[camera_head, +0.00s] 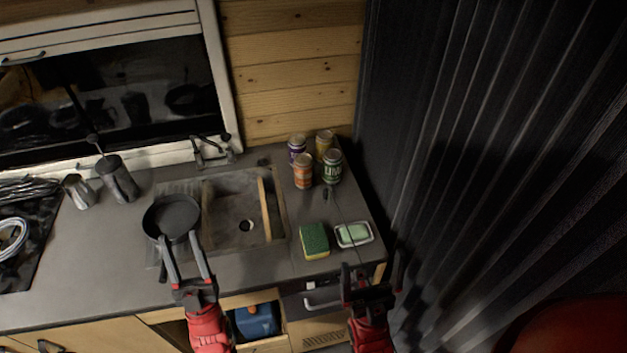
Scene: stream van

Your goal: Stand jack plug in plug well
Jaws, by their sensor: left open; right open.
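I cannot make out a jack plug or a plug well for certain. A small dark upright piece (326,193) stands on the counter below the cans, with a thin dark line running down from it; it is too small to identify. My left gripper (179,238) is open at the counter's front, just below the frying pan, its fingers near the pan's handle. Whether it touches the pan is unclear. My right gripper (372,266) is open and looks empty, in front of the counter's right end, below the soap dish.
The frying pan (171,215) overlaps the sink's (231,205) left side. Several cans (303,172) stand at the back right. A sponge (314,240) and soap dish (354,234) lie at the front right. A coiled white cable (12,238) lies far left. A dark curtain (480,130) bounds the right.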

